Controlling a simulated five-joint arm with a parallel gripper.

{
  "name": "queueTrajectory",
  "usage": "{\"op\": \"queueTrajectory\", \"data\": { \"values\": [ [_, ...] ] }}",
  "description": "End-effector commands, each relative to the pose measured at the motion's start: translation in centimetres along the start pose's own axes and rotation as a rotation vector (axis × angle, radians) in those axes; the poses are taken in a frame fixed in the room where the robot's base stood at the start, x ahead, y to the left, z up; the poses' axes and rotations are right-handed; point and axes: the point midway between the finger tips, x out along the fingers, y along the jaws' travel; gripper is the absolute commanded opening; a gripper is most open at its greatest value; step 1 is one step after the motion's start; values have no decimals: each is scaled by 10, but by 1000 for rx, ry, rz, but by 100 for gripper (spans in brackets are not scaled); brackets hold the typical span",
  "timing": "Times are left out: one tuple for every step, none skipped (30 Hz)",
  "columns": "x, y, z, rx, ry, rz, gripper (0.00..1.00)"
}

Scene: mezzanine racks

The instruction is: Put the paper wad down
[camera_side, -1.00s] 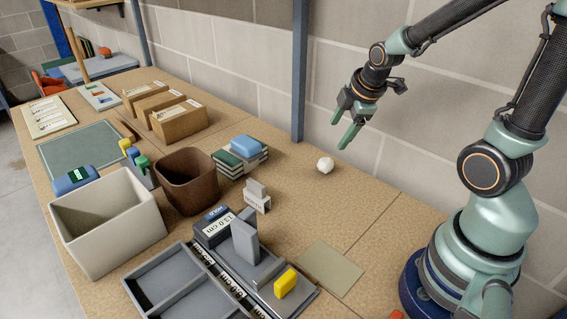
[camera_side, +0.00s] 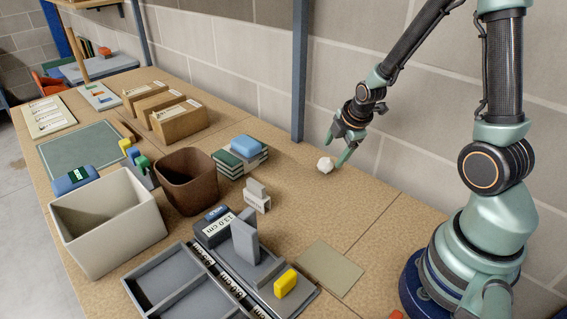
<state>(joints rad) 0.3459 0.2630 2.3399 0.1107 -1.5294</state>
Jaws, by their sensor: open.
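The paper wad (camera_side: 325,165) is a small white crumpled ball. It rests on the tan tabletop near the back wall, right of the stacked books. My gripper (camera_side: 337,156) is open, with its green fingers pointing down right beside and slightly above the wad. One finger overlaps the wad's right edge in the picture. I cannot tell whether a finger touches it.
A stack of books with a blue block on top (camera_side: 249,147) stands left of the wad. A brown bin (camera_side: 187,190), a cream bin (camera_side: 108,235) and a grey divided tray (camera_side: 170,290) stand further left and front. A flat beige square (camera_side: 332,269) lies in front. The tabletop right of the wad is clear.

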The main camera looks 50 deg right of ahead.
Motion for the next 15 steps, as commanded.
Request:
{"op": "queueTrajectory", "data": {
  "values": [
    [1, 0, 0, 0, 0, 0, 74],
    [2, 0, 0, 0, 0, 0, 74],
    [4, 0, 0, 0, 0, -1, 74],
    [6, -1, 0, 0, 0, -1, 74],
    [8, -1, 0, 0, 0, -1, 74],
    [12, -2, -1, 0, 1, -2, 74],
    [16, -3, -1, 0, 1, -4, 74],
    [19, -3, -1, 0, 1, -4, 74],
    [24, -4, -1, 0, 1, -4, 74],
    [28, -4, -1, 0, 1, -5, 74],
    [31, -4, -2, 0, 2, -3, 74],
    [36, -5, -2, 0, 2, -4, 74],
    [39, -4, -2, 0, 2, -4, 74],
    [42, -4, -2, 0, 2, -3, 74],
    [45, -4, -2, 0, 2, -1, 74]
  ]
}}
